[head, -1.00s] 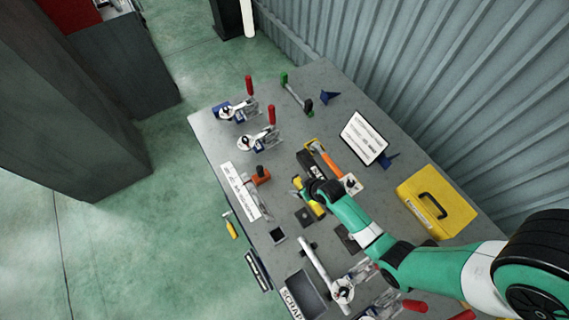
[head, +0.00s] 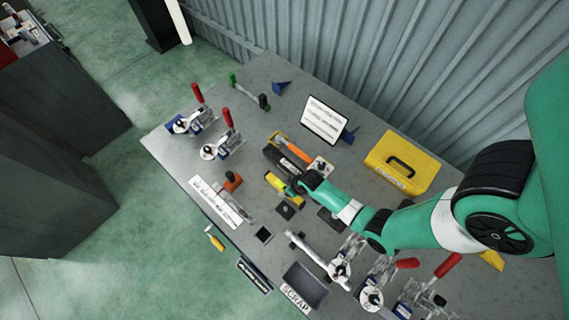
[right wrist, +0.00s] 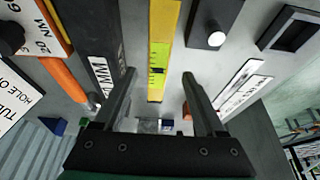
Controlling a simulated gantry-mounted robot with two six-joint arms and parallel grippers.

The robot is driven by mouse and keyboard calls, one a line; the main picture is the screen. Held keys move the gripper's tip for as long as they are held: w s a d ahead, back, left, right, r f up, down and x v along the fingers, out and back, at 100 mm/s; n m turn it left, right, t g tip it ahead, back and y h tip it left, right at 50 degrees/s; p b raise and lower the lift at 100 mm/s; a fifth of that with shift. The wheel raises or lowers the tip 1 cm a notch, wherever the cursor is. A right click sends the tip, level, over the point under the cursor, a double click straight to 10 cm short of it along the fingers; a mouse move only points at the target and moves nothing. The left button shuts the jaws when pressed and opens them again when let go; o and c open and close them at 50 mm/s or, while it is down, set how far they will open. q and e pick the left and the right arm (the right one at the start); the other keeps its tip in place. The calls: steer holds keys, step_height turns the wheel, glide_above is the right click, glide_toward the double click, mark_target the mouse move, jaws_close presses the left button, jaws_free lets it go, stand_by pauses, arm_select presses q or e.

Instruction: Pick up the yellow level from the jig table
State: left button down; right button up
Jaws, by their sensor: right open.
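The yellow level (head: 274,181) lies on the grey jig table (head: 262,82), partly hidden in the head view by my right gripper. In the right wrist view the level (right wrist: 161,50) runs lengthwise between the two fingers, with a greenish vial section. My right gripper (right wrist: 159,76) is open, with one finger on each side of the level and gaps visible on both sides. In the head view my right gripper (head: 293,188) is at the level, its fingertips hard to make out. My left gripper is not in view.
A black block with an orange-handled tool (head: 292,150) lies close beside the level. Toggle clamps (head: 217,148), a tilted white sign (head: 325,120), a yellow case (head: 399,163) and a scrap tray (head: 307,284) are around. A corrugated wall (head: 400,60) stands behind the table.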

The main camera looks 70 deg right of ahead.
mark_target(284, 188)
steer(key=b+x, duration=0.4)
steer(key=shift+d+f, duration=0.15)
steer(key=shift+f, duration=0.25)
steer(key=shift+w+d+f+b, duration=0.1)
steer(key=shift+w+f+b, duration=0.1)
steer(key=shift+b, duration=0.15)
steer(key=shift+r, duration=0.15)
jaws_close()
